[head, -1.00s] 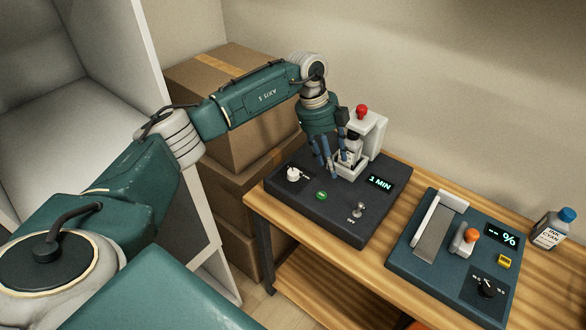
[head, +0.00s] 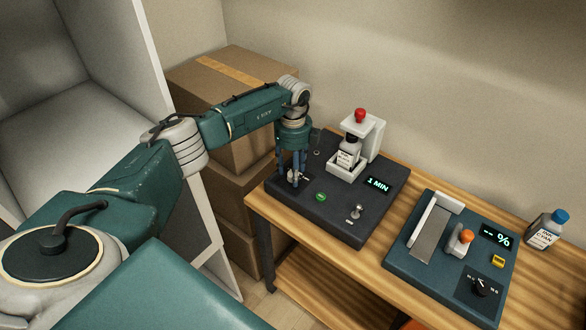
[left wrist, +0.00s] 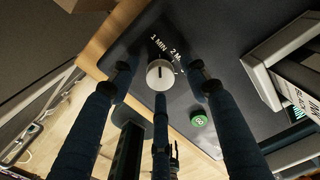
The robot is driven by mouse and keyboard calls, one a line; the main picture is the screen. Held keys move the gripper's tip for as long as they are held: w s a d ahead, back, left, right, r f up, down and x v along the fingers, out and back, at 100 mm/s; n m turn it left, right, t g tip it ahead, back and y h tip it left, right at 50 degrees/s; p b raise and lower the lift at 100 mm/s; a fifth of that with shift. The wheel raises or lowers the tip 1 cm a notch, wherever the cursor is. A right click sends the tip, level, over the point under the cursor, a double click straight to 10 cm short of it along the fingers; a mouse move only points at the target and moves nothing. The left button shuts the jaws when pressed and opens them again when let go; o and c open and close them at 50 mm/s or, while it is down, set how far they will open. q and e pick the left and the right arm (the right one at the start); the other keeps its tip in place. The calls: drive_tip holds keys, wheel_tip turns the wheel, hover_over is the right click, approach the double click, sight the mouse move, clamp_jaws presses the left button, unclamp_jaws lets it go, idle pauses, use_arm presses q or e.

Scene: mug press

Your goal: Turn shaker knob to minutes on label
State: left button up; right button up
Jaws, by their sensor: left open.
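The white round shaker knob (left wrist: 160,74) shows in the left wrist view, with a dark pointer line and "1 MIN" and "2 M..." markings above it. Its line points roughly upward in that view, near the 1 MIN side. My left gripper (head: 293,178) is open above the knob, its fingers spread around it; I cannot tell whether they touch it. In the head view the fingers mostly hide the knob. The dark shaker base (head: 335,222) has a display (head: 378,185) reading "1 MIN".
A green button (head: 320,197) and a toggle switch (head: 356,211) sit near the knob. The white clamp with a red top (head: 361,115) rises behind. A blue-green device (head: 412,267) and a blue-capped bottle (head: 545,232) stand to the right. Cardboard boxes (head: 225,75) are stacked behind my arm.

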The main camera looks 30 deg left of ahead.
use_arm(q)
drive_tip(key=shift+f, duration=0.2)
drive_tip(key=shift+c, duration=0.5)
drive_tip(key=c, duration=0.8)
drive_tip(key=shift+c, duration=1.3)
drive_tip(key=m+b, duration=0.2)
drive_tip(key=m, duration=0.3)
drive_tip(key=shift+w+m+b, duration=0.1)
drive_tip(key=shift+m+b, duration=0.2)
drive_tip(key=shift+b, duration=0.1)
drive_tip(key=shift+r+m+b, duration=0.2)
drive_tip(key=shift+m+b, duration=0.6)
drive_tip(key=shift+m, duration=1.3)
drive_tip(key=shift+w, duration=0.1)
